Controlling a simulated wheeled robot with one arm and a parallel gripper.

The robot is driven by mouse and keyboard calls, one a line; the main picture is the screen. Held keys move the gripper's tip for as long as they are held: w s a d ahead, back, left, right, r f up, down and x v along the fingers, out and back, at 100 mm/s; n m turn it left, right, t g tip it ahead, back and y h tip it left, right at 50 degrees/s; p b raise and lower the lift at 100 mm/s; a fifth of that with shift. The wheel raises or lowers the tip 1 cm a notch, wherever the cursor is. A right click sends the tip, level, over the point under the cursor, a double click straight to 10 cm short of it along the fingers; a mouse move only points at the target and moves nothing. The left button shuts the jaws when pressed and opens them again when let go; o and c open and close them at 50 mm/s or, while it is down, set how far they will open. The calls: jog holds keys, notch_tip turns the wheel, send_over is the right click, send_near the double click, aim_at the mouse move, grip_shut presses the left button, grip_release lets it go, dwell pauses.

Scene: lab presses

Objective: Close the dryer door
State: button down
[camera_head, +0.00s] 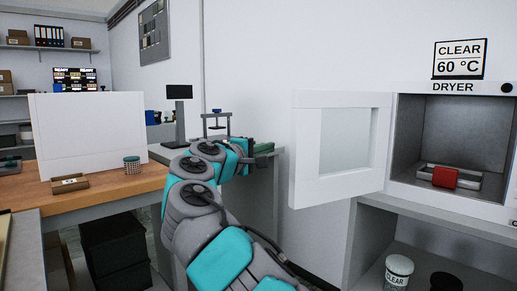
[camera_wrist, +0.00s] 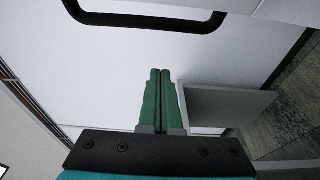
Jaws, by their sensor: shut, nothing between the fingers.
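The white dryer (camera_head: 455,135) stands at the right in the head view. Its door (camera_head: 306,150) is wide open, swung out to the left, with its windowed inner side facing the head camera. A dark grey chamber shows inside, holding a red block (camera_head: 445,176) on a small metal tray (camera_head: 470,181). In the wrist view, my gripper (camera_wrist: 159,75) has its green fingers together with nothing between them. A black bar handle (camera_wrist: 150,20) on a white surface lies beyond the fingertips, apart from them. In the head view my arm reaches up to the left of the door.
A sign (camera_head: 460,59) reading CLEAR 60 °C stands on the dryer. A shelf under it holds a white tub (camera_head: 398,272) and a dark container (camera_head: 446,281). A wooden bench (camera_head: 110,200) with a white panel (camera_head: 90,135) stands at the left. Wall lies behind the door.

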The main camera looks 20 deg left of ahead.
jog(key=shift+w+d+b, duration=0.2)
jog(key=shift+d+b, duration=0.65)
jog(key=shift+d, duration=1.15)
jog(key=shift+r, duration=0.1)
jog(key=shift+s+d+y, duration=0.45)
jog(key=shift+s+y, duration=0.05)
jog(key=shift+s, duration=0.05)
